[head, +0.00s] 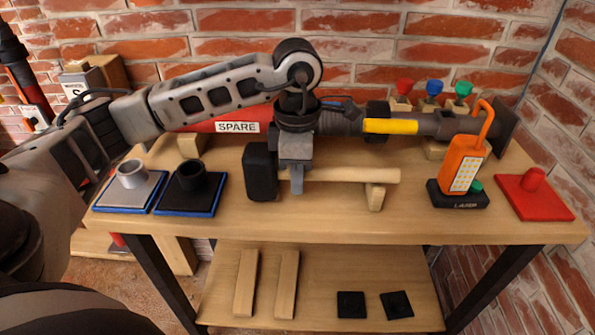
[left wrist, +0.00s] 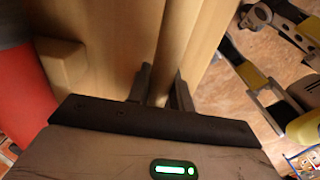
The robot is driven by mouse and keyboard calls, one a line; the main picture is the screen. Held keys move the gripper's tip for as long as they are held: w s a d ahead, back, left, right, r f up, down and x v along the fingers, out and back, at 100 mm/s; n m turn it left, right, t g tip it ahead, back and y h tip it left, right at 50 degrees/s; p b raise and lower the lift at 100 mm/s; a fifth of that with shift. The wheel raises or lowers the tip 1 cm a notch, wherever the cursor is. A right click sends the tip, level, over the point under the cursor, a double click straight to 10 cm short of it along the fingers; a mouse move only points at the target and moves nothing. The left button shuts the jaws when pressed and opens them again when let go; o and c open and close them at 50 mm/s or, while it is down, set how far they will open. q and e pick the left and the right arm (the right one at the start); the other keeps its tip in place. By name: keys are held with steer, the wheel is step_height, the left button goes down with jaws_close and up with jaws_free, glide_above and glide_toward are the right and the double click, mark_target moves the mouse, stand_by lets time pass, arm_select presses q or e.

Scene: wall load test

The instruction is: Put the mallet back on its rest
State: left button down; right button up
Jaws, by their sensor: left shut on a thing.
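The mallet (head: 345,174) has a black block head at its left end and a pale wooden handle running to the right. It lies level over the table top, near the front edge. My left gripper (head: 296,188) comes down from above and is shut on the handle, close to the head. In the left wrist view the two dark fingers (left wrist: 163,88) sit on either side of the handle (left wrist: 171,50). A wooden rest block (head: 375,198) stands under the handle's right part; I cannot tell whether they touch. Any support near the head is hidden. My right gripper is not in view.
Behind the mallet lies a red tube marked SPARE (head: 237,127). Two cup-holder plates (head: 130,190) stand left. A lower shelf (head: 320,270) holds wooden strips and black squares.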

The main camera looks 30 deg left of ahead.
arm_select(q)
steer(key=shift+f+b, duration=0.5)
steer(key=shift+f, duration=0.1)
steer(key=c, duration=0.5)
jaws_free()
steer(key=shift+r, duration=0.15)
steer(key=shift+r+p, duration=2.8)
steer(key=shift+r, duration=1.15)
